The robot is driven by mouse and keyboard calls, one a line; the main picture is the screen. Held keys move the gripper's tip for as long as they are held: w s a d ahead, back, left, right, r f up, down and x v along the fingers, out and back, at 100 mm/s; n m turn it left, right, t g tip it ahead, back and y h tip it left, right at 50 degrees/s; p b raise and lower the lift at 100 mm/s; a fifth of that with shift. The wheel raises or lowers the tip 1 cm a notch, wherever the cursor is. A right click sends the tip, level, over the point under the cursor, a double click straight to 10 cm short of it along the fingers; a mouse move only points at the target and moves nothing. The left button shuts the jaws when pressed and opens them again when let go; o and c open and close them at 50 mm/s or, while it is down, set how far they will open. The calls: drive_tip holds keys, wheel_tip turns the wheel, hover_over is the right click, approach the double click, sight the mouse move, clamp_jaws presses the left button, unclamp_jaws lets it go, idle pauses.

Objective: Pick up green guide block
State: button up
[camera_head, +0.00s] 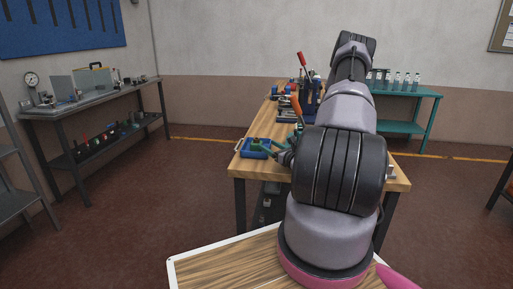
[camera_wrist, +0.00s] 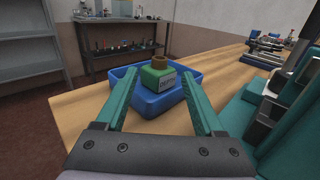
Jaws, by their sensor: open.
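In the head view the green block (camera_head: 255,146) shows small in the blue tray (camera_head: 257,154). My gripper (camera_wrist: 163,84) is open, with teal fingers on either side of the block in the wrist view. The fingers point toward the tray and touch nothing that I can make out. How far they are from the block is hard to tell.
A teal machine (camera_wrist: 285,110) stands close on the right of my gripper. Tools with red and orange handles (camera_head: 297,106) stand further along the wooden table (camera_head: 245,167). A grey bench (camera_head: 95,100) stands against the left wall. Bare tabletop lies left of the tray.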

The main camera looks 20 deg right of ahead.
sight(258, 140)
drive_tip(key=shift+w+a+f, duration=0.1)
drive_tip(key=shift+w+a, duration=0.1)
drive_tip(key=shift+w, duration=0.95)
drive_tip(key=shift+w+a+f, duration=0.1)
drive_tip(key=shift+w+a, duration=0.1)
drive_tip(key=shift+w, duration=1)
drive_tip(key=shift+w+a, duration=0.2)
drive_tip(key=shift+w, duration=0.95)
clamp_jaws()
